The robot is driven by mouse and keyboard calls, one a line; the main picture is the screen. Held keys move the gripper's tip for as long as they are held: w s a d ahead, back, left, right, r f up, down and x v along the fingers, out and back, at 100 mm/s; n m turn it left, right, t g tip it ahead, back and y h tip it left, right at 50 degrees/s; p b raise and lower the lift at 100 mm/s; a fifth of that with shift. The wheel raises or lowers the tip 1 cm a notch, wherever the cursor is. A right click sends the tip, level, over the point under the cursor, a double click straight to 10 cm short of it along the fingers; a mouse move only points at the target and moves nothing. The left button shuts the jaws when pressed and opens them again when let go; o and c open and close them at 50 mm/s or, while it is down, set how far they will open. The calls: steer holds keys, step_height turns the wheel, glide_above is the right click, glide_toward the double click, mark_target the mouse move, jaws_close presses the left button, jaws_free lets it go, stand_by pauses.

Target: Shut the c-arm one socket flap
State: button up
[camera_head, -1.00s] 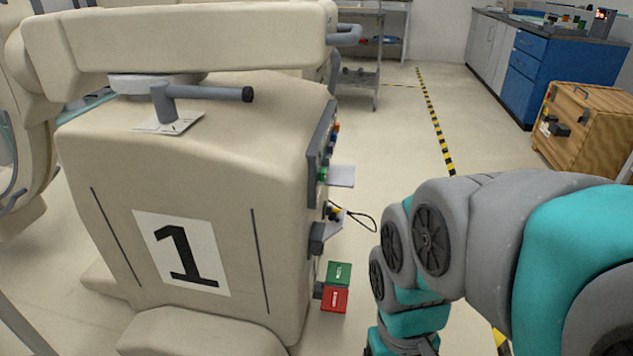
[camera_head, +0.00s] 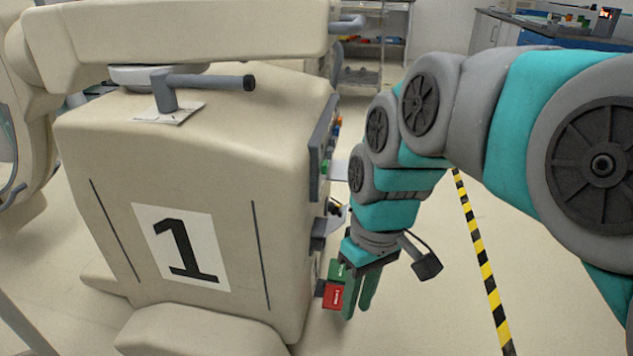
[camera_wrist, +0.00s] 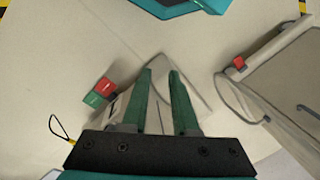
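The c-arm one cart (camera_head: 110,160) is a beige body marked with a black 1 and fills the left of the head view. On its right side a light grey plate (camera_head: 341,172) sticks out beside the side panel. A smaller plate (camera_head: 338,212) shows lower, partly behind my arm; I cannot tell which is the socket flap or its exact angle. My gripper (camera_head: 357,304) points down beside the cart's lower right side, close to a green and a red block (camera_head: 333,296). In the wrist view its green fingers (camera_wrist: 160,72) stand apart with nothing clearly held between them.
The blocks also show left of the fingers in the wrist view (camera_wrist: 103,86), with a cable loop (camera_wrist: 58,128). Another beige body with a red block (camera_wrist: 239,62) stands at right there. Striped floor tape (camera_head: 476,245) crosses open floor right of the cart.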

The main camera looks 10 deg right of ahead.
steer(key=w+r+n, duration=0.1)
steer(key=w, duration=0.2)
steer(key=w+r+n+y+b, duration=0.1)
steer(key=w, duration=0.3)
steer(key=w+a+r+n+b, duration=0.1)
steer(key=w, duration=0.2)
steer(key=shift+w+n+t+y, duration=0.3)
steer(key=shift+n+t, duration=0.1)
jaws_close()
steer(key=n+t+y+b, duration=0.2)
steer(key=n+b, duration=0.3)
steer(key=n, duration=0.1)
glide_toward(334, 210)
steer(key=x, duration=0.5)
steer(key=a+x, duration=0.1)
steer(key=x, duration=0.1)
steer(key=shift+w+a+r, duration=0.15)
steer(key=shift+w, duration=0.15)
